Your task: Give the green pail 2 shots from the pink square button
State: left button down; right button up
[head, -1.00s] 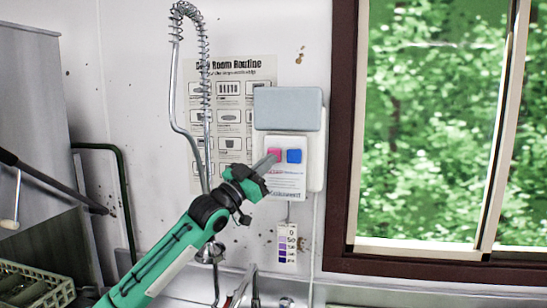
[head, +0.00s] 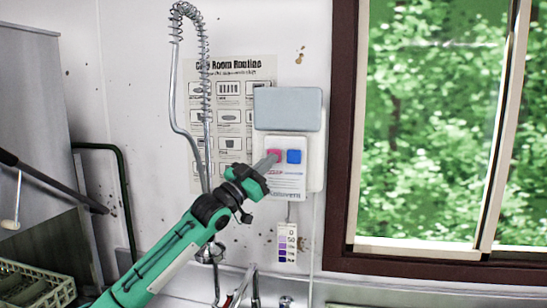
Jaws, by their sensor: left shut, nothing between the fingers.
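The pink square button (head: 274,154) is on the left of the white dispenser panel (head: 288,183) on the wall. The green pail is not in view. My right gripper is not in view.
A coiled spray hose (head: 206,100) hangs left of the dispenser, in front of a poster (head: 230,90). A colour strip (head: 287,242) hangs below. The window frame (head: 342,130) is to the right. A dish rack (head: 38,288) is at lower left, and a faucet (head: 246,285) is at the bottom.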

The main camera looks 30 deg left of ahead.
pick_arm(q)
jog(key=shift+w+a+p, duration=0.2)
jog(key=shift+w+p, duration=0.3)
jog(key=shift+w, duration=0.15)
dwell(0.6)
jog(key=shift+s+d, duration=0.1)
dwell(0.3)
jog(key=shift+s+d+b, duration=0.25)
jog(key=shift+s+b, duration=0.3)
jog(key=shift+s, duration=0.45)
jog(key=shift+f, duration=0.1)
jog(key=shift+w+a+p, duration=0.1)
jog(key=shift+w+p, duration=0.25)
jog(key=shift+p, duration=0.05)
